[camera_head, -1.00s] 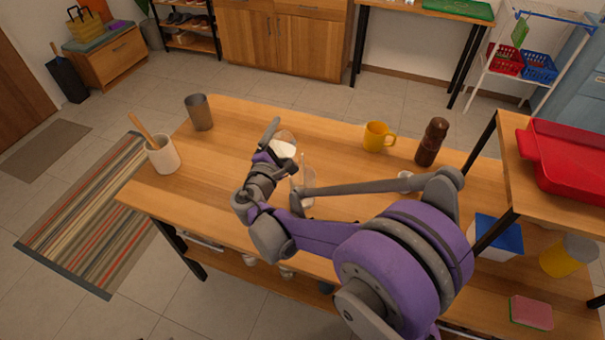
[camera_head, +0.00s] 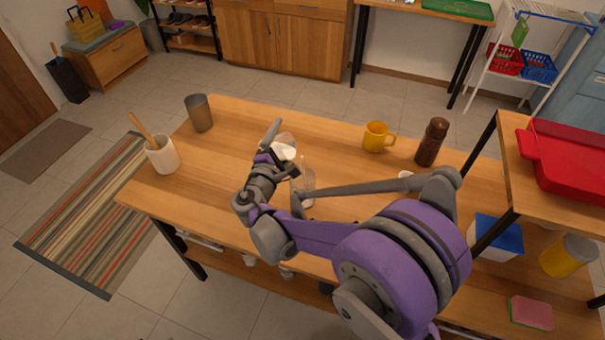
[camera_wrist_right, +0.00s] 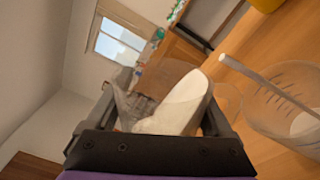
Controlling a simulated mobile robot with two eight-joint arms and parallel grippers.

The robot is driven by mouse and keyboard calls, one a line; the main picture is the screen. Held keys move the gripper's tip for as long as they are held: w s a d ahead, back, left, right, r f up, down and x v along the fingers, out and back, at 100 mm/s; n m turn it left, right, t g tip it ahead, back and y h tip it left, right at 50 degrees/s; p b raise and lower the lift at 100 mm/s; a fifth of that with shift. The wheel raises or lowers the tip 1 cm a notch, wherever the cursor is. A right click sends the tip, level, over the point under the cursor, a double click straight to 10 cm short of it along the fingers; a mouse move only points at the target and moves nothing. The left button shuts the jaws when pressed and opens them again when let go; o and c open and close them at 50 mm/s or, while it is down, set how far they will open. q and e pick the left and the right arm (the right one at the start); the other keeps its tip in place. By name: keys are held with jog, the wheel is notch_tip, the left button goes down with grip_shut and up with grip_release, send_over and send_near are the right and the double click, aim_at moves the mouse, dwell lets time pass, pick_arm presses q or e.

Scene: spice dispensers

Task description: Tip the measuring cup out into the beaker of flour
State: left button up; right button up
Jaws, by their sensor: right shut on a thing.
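My right gripper (camera_head: 270,145) is shut on a clear measuring cup (camera_head: 286,140) with white contents. The right wrist view shows the cup (camera_wrist_right: 128,100) tilted between the fingers, with a white mass (camera_wrist_right: 180,105) inside it. A clear beaker (camera_head: 308,182) stands on the table just beside the cup, nearer the front edge. In the right wrist view the beaker (camera_wrist_right: 283,88) has graduation marks, white flour (camera_wrist_right: 306,122) low inside and a pale rod (camera_wrist_right: 255,75) leaning in it. The arm partly hides the beaker in the head view. My left gripper is not in view.
On the wooden table (camera_head: 235,130) stand a grey tumbler (camera_head: 200,113), a white crock (camera_head: 162,156) with a wooden utensil, a yellow mug (camera_head: 376,137) and a brown mill (camera_head: 432,142). A shelf with a red tray (camera_head: 568,160) rises at the right. The left tabletop is mostly clear.

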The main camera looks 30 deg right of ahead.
jog(key=shift+s+d+r+m+p, duration=0.1)
jog(key=shift+r+m+p, duration=0.3)
jog(key=shift+m, duration=0.5)
dwell(1.0)
jog(key=shift+s+d+r+m+p, duration=0.2)
jog(key=shift+s+d+m+p, duration=0.2)
jog(key=shift+m, duration=0.5)
dwell(0.9)
jog(key=shift+s+d+f+m+b, duration=0.15)
jog(key=shift+f+m+b, duration=0.1)
jog(key=shift+m, duration=0.15)
jog(key=shift+s+d+f+m+b, duration=0.1)
jog(key=shift+f+m, duration=0.15)
jog(key=shift+m, duration=0.15)
dwell(0.7)
jog(key=shift+s+d+r+m, duration=0.1)
jog(key=shift+r+m, duration=0.05)
jog(key=shift+m, duration=0.35)
dwell(0.5)
